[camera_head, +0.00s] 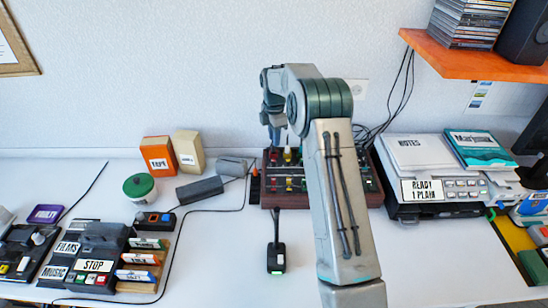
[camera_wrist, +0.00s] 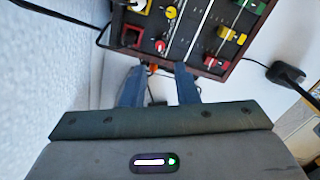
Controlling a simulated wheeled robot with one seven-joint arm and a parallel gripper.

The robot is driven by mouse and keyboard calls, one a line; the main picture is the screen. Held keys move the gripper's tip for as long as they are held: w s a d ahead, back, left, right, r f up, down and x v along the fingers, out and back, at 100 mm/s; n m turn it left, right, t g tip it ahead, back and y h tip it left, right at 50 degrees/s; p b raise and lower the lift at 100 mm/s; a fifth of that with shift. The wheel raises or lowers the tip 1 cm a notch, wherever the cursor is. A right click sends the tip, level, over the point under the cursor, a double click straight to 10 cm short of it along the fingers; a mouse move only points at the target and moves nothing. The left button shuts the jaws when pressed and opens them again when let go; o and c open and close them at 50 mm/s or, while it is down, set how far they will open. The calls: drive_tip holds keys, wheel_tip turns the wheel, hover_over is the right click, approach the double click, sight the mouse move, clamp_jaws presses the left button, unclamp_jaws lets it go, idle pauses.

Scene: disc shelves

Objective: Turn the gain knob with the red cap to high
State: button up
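The mixer panel (camera_head: 283,200) is a dark red-brown box with coloured knobs and sliders, on the desk below my arm. A red-capped control (camera_head: 274,157) shows on its left part in the head view. In the wrist view the panel (camera_wrist: 190,30) is at the top, with a red control (camera_wrist: 133,37) and yellow knobs on its left. I cannot tell which red control is the gain knob. My gripper (camera_wrist: 158,68) has two blue fingers apart, pointing at the panel's edge; a small red-orange thing shows between the tips. In the head view my gripper (camera_head: 275,135) hangs over the panel's back left.
A grey device (camera_head: 418,165) stands close on the right. A black switch-like device (camera_head: 276,258) with a cord lies in front. An orange shelf (camera_head: 470,60) hangs upper right.

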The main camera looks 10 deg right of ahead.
sight(274, 160)
wheel_tip(274, 160, down, 10)
drive_tip(key=shift+f+p, duration=0.1)
drive_tip(key=shift+p, duration=0.6)
clamp_jaws()
